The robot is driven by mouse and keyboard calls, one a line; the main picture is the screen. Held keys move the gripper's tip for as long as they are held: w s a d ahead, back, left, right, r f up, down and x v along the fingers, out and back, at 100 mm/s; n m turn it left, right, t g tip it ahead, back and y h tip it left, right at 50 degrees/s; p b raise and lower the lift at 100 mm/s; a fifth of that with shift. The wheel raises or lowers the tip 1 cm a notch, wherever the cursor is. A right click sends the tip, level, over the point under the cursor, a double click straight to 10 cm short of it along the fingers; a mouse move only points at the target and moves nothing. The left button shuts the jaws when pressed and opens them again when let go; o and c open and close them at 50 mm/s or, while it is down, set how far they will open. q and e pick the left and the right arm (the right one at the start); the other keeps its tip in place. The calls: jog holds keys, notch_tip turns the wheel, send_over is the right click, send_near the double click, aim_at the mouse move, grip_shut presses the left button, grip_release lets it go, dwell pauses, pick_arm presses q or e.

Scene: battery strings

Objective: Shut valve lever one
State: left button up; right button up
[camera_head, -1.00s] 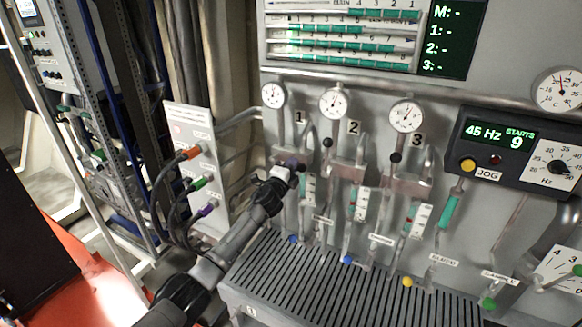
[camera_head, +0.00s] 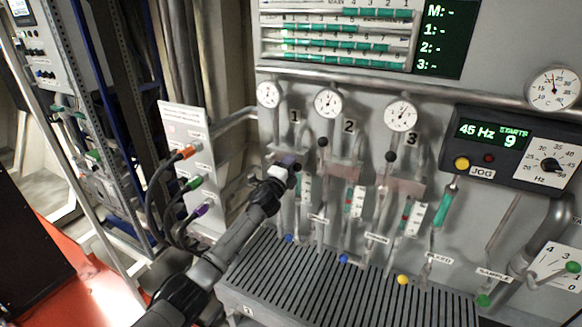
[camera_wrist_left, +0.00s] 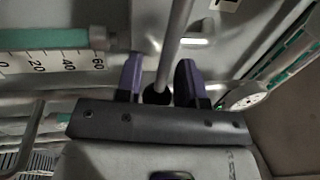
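In the head view my left gripper (camera_head: 289,163), with purple fingers, is at the pipework under the number 1 label, at about the height of the other levers' knobs. There it hides most of valve lever one. In the left wrist view a grey rod with a black knob (camera_wrist_left: 157,95), valve lever one, runs between the purple fingers (camera_wrist_left: 159,78). The fingers stand close on both sides of the knob and appear closed on it. Lever two's black knob (camera_head: 322,142) and lever three's black knob (camera_head: 390,156) show to the right. My right gripper is out of view.
Round gauges (camera_head: 328,102) hang above the valves. A slotted grey shelf (camera_head: 345,290) lies below. A box with coloured plugs (camera_head: 185,152) and cables stands left of my arm. A control box with a green display (camera_head: 497,135) is at right.

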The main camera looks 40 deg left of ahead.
pick_arm(q)
jog(key=v, duration=1.3)
jog(key=shift+s, duration=0.35)
jog(key=shift+f, duration=0.1)
